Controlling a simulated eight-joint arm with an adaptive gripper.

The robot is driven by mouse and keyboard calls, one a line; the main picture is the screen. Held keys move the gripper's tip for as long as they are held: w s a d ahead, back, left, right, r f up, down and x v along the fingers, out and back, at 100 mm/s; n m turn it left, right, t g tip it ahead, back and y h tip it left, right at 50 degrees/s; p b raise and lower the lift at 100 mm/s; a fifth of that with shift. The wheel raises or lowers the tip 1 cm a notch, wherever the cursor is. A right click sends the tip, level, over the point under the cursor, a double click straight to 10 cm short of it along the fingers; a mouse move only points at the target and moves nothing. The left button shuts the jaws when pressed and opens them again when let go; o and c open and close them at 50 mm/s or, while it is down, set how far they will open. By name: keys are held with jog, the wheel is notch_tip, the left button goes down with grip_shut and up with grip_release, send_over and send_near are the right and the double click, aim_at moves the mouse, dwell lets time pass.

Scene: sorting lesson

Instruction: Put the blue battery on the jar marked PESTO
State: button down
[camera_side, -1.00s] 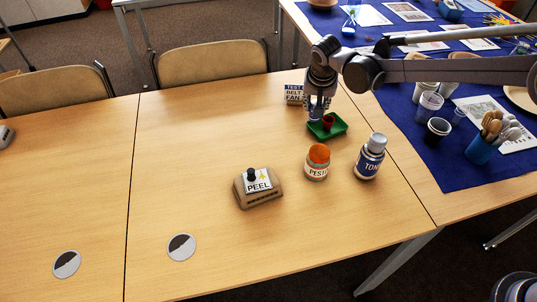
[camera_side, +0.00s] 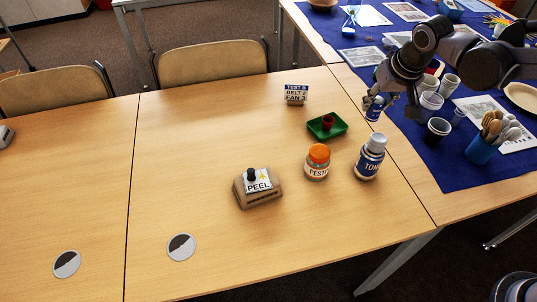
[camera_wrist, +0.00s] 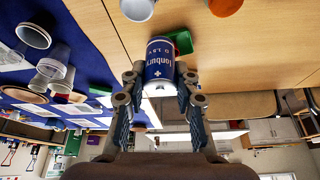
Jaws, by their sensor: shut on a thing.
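The blue battery (camera_wrist: 160,65), with white lettering, is between the two fingers of my gripper (camera_wrist: 158,84) in the wrist view, and the fingers are shut on it. In the side view my gripper (camera_side: 376,101) holds the battery (camera_side: 375,112) above the table's right edge, beside the blue cloth. The jar marked PESTO (camera_side: 317,171) has an orange lid and stands upright on the table, lower left of my gripper. Its lid (camera_wrist: 226,4) shows at the top of the wrist view. Nothing is on the lid.
A blue bottle marked TON (camera_side: 368,163) with a grey cap stands right of the jar. A green tray (camera_side: 339,127) holding a small red thing lies behind the jar. A PEEL box (camera_side: 258,189) and a text sign (camera_side: 296,94) stand on the table. The table's left is mostly clear.

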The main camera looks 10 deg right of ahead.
jog(key=a+f, duration=0.2)
jog(key=a, duration=0.1)
jog(key=w+a+f, duration=0.1)
jog(key=a+f, duration=0.1)
jog(key=a, duration=0.2)
jog(key=a+f, duration=0.2)
jog(key=a, duration=0.2)
jog(key=shift+w+a+f, duration=0.15)
jog(key=shift+w+f, duration=0.2)
jog(key=shift+f, duration=2.05)
jog(key=shift+f, duration=0.15)
jog(key=c, duration=1)
grip_release()
jog(key=d+v, duration=0.1)
jog(key=v, duration=1.1)
jog(key=s+d+r, duration=0.2)
jog(key=s+d, duration=0.1)
jog(key=d, duration=0.3)
jog(key=s+d+r, duration=0.3)
jog(key=s+d, duration=0.1)
jog(key=d, duration=0.2)
jog(key=s+d+f+n+t, duration=0.1)
jog(key=s+d+f+t, duration=0.1)
jog(key=s+d, duration=0.6)
jog(key=shift+s+d+f+n+t+y, duration=0.3)
jog(key=shift+s+f+n, duration=0.1)
jog(key=shift+s, duration=0.15)
